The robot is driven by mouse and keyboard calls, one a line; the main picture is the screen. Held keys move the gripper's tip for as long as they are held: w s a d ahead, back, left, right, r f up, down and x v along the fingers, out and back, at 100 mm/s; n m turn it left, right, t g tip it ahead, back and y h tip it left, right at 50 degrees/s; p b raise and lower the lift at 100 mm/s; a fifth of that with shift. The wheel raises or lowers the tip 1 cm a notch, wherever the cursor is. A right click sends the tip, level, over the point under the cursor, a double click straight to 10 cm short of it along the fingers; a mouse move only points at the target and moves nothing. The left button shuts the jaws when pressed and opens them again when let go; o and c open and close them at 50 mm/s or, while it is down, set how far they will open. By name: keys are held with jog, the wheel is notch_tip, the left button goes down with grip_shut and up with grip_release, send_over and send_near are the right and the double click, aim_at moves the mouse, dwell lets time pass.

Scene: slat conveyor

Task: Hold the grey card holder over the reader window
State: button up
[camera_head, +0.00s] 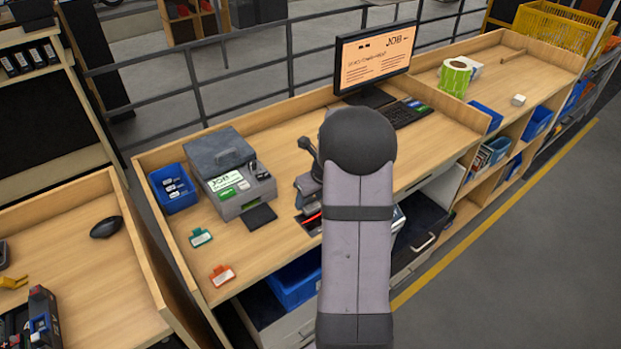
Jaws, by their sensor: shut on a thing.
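My arm fills the middle of the picture and covers most of my gripper (308,188). Only a small grey and dark part of it shows at the left of the arm, low over the front of the wooden desk. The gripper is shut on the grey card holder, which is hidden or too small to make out. Just below is a dark panel with a red strip (313,217), seemingly the reader window, partly behind my arm. Whether the holder is right over it, and how high, I cannot tell.
A green card holder (201,237) and an orange one (222,275) lie on the desk at left. A grey label printer (237,180) and a blue bin (173,190) stand behind them. A monitor (374,58) and keyboard (404,112) are at the back right.

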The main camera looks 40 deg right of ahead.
jog(key=shift+w+d+r, duration=0.1)
jog(key=shift+w+d, duration=0.25)
jog(key=shift+d, duration=0.25)
jog(key=shift+w+d+r, duration=0.1)
jog(key=shift+w+d, duration=0.25)
jog(key=shift+d, duration=0.25)
jog(key=shift+f, duration=0.1)
jog(key=shift+f, duration=0.15)
notch_tip(320, 180, down, 6)
jog(key=b, duration=0.7)
notch_tip(320, 180, up, 6)
jog(key=p, duration=0.6)
jog(key=shift+p, duration=0.35)
